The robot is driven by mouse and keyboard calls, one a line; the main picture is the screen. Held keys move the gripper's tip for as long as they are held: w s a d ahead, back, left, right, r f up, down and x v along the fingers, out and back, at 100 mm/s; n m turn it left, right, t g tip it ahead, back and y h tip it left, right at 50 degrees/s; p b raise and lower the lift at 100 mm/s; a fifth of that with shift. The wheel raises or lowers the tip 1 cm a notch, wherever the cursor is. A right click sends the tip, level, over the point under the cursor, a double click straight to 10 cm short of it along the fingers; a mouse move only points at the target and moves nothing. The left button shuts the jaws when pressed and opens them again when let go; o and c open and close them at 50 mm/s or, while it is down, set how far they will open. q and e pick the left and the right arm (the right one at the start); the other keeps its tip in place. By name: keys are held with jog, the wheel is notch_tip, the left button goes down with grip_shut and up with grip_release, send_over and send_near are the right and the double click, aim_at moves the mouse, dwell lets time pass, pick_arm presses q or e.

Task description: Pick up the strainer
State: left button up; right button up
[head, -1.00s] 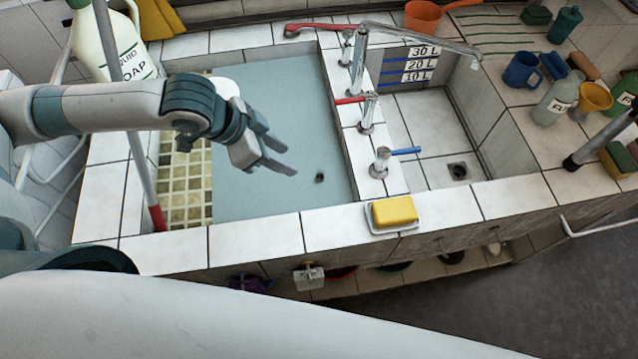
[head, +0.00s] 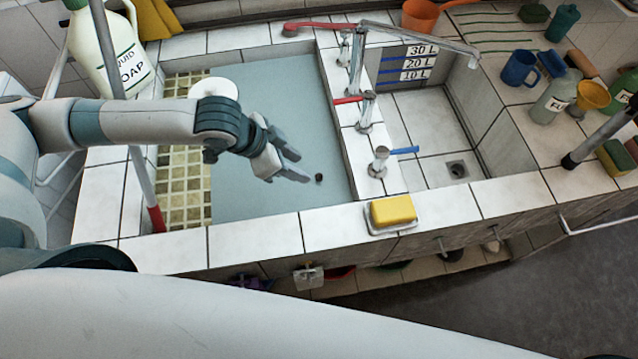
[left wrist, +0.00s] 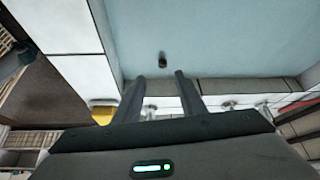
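A small dark piece (head: 319,178), seemingly the strainer, lies on the pale blue floor of the left basin (head: 270,90). It also shows in the left wrist view (left wrist: 162,60), just beyond the fingertips and roughly between their lines. It is too small to make out its shape. My left gripper (head: 303,168) is open and empty over the basin. In the head view its fingertips are just left of the dark piece, apart from it. My right gripper is not in view.
A tiled divider with taps (head: 365,115) stands right of the left basin. A yellow sponge (head: 393,210) sits on the front rim. A soap bottle (head: 110,60) and a white pole with a red end (head: 145,185) are on the left. A white round thing (head: 214,88) is behind my arm.

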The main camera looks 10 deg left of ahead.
aim_at(318, 176)
pick_arm(q)
jog(key=shift+p+x, duration=0.5)
jog(key=shift+x, duration=2.6)
jog(key=shift+w+d+f+p, duration=0.25)
jog(key=shift+w+f+p, duration=0.15)
jog(key=shift+f+p, duration=0.2)
jog(key=shift+p+x, duration=0.35)
jog(key=shift+x, duration=1.5)
jog(key=shift+a, duration=0.1)
grip_shut()
